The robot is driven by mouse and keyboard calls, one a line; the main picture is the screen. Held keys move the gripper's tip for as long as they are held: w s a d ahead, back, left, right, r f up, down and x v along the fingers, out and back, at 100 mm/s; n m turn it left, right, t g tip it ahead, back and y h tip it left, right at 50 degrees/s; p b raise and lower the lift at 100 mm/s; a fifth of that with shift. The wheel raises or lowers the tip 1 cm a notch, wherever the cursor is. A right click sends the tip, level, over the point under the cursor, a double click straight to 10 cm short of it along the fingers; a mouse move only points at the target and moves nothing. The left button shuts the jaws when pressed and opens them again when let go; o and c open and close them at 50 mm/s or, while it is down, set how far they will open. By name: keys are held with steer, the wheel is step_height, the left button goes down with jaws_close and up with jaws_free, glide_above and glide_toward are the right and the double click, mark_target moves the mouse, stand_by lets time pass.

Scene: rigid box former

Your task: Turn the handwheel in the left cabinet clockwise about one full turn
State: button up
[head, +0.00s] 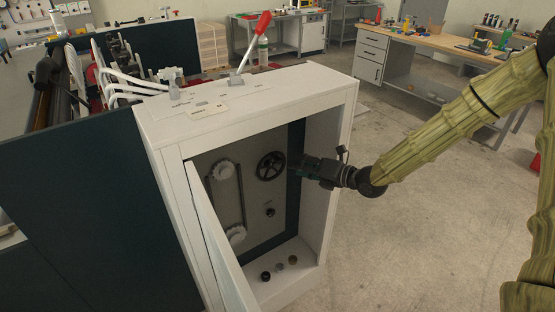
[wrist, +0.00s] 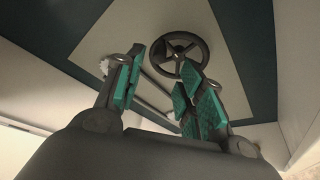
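The black handwheel (head: 271,165) is mounted on the grey back panel inside the open white cabinet (head: 330,107), at its upper right. In the wrist view the spoked handwheel (wrist: 176,55) shows beyond the fingertips, at top centre. My gripper (head: 300,166) reaches in through the cabinet opening from the right, beside the wheel. In the wrist view my gripper (wrist: 155,90) has its green-padded fingers spread with a gap between them and nothing held. The right fingertip overlaps the wheel's lower rim in that view; I cannot tell whether they touch.
The cabinet door (head: 213,245) stands open at the left. Two pulleys with a belt (head: 226,200) and a small black knob (head: 270,212) are on the panel. Several small round parts (head: 279,267) lie on the cabinet floor. A red-handled lever (head: 251,45) stands on top.

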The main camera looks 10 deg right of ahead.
mark_target(282, 162)
steer(key=shift+p+x, duration=1.4)
steer(key=shift+x, duration=3.1)
jaws_close()
